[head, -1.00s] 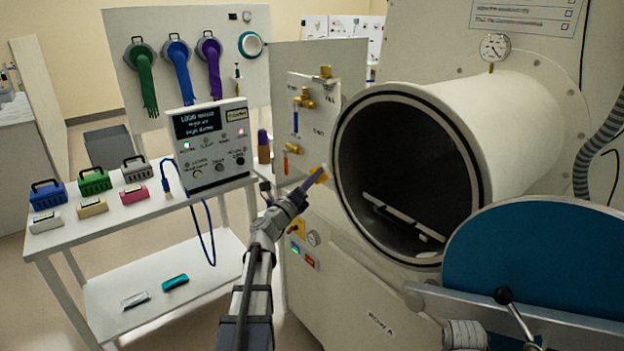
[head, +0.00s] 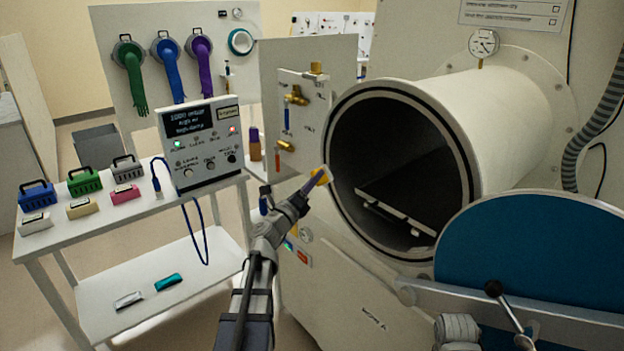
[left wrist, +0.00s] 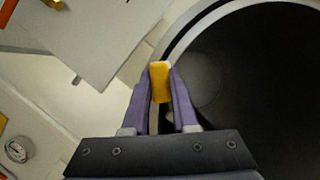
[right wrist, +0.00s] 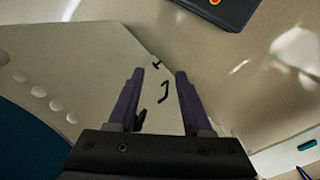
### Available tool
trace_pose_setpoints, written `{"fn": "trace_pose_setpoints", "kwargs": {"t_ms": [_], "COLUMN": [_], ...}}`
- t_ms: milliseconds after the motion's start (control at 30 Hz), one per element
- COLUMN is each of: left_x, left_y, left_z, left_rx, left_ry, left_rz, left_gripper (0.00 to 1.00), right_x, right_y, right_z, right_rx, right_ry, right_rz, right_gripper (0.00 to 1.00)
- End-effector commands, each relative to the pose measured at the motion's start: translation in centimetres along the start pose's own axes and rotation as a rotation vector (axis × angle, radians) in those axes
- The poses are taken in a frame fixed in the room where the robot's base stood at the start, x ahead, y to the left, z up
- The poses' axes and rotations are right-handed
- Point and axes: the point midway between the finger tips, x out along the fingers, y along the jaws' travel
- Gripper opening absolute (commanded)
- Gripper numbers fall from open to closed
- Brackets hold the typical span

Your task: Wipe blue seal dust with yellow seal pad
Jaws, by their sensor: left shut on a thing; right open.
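The yellow seal pad (head: 321,174) is held in my left gripper (head: 314,182); it also shows between the purple fingers in the left wrist view (left wrist: 160,84). The pad meets the left edge of the round port's dark seal ring (head: 332,140) in the head view; I cannot tell whether they touch. I cannot make out any blue dust on the ring. My right gripper (right wrist: 155,78) is open and empty in the right wrist view, outside the head view.
A tray (head: 400,212) lies inside the open port. The blue round door (head: 530,240) with its lever stands at the lower right. A panel with brass valves (head: 292,95) is left of the port. A white cart (head: 130,260) with coloured blocks stands further left.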

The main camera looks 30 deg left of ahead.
Motion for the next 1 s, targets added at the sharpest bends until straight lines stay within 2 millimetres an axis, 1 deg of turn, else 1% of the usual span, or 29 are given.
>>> {"fn": "trace_pose_setpoints", "kwargs": {"t_ms": [267, 733, 1000], "left_x": [0.4, 1.2, 1.1], "left_y": [0.2, 2.8, 2.9], "left_z": [0.1, 2.5, 2.6], "left_rx": [0.000, 0.001, 0.000], "left_ry": [0.000, 0.000, 0.000], "left_rz": [0.000, 0.000, 0.000], "left_gripper": [0.00, 0.00, 0.00], "right_x": [0.0, 0.0, 0.0], "right_y": [0.0, 0.0, 0.0], "right_z": [0.0, 0.0, 0.0], "right_rx": [0.000, 0.000, 0.000], "right_ry": [0.000, 0.000, 0.000], "right_rz": [0.000, 0.000, 0.000], "right_gripper": [0.50, 0.50, 0.50]}}
